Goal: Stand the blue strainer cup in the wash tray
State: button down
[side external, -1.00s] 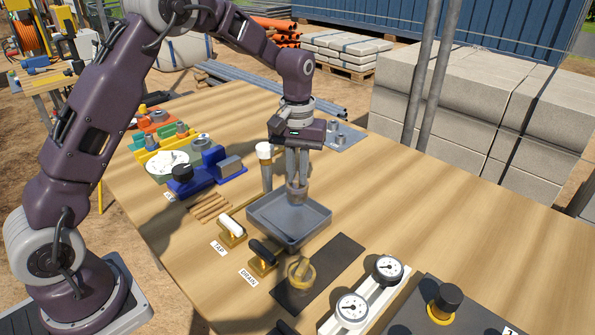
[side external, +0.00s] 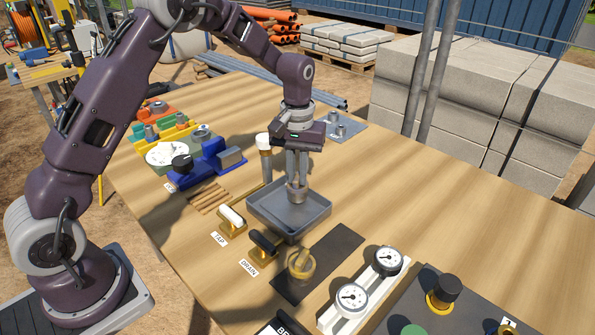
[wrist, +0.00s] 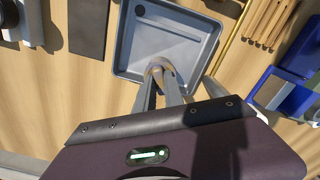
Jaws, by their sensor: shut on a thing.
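My gripper (side external: 297,181) points straight down over the grey wash tray (side external: 262,217), its fingers shut on a small round cup (side external: 297,194). The cup looks grey-brown rather than blue, and is upright. It is within the tray's outline, near the back wall in the side view. In the wrist view the cup (wrist: 157,70) shows between the fingertips (wrist: 160,80), by the near wall of the tray (wrist: 124,38). The fingers cover part of it. I cannot tell whether its base touches the tray floor.
A white-capped post (side external: 265,150) stands close behind the tray's left side. The tap handle (side external: 231,217) and drain handle (side external: 264,243) stand at its front left. A dark mat (side external: 325,258) lies in front. The table to the right (side external: 430,200) is clear.

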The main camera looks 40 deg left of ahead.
aim_at(298, 176)
jog(key=shift+f, duration=0.25)
jog(key=shift+f, duration=0.6)
jog(key=c, duration=0.9)
grip_release()
jog(key=shift+r, duration=3.55)
notch_tip(298, 176, up, 7)
jog(key=shift+r, duration=0.1)
